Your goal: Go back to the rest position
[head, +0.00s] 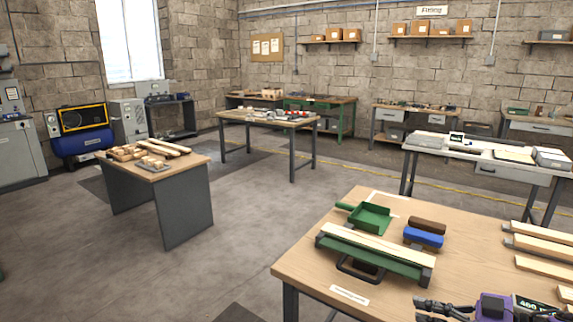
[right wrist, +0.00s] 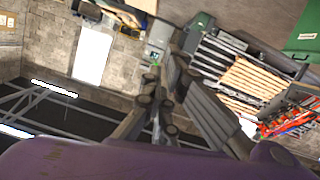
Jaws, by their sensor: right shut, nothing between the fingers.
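My right gripper (head: 424,306) is at the bottom right of the head view, over the front of the near wooden table (head: 310,264). Its dark fingers point left and are shut with nothing between them. The purple wrist behind it is partly cut off by the frame edge. In the right wrist view the fingers of the right gripper (right wrist: 163,75) stand in the middle, with the room tilted behind them. My left gripper is in neither view.
On the near table are a green dustpan (head: 370,218), a blue-and-brown brush (head: 424,236), a green fixture (head: 375,256) holding a pale strip, and several wooden slats (head: 541,243) at right. A workbench (head: 180,205) stands left. Open floor lies between.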

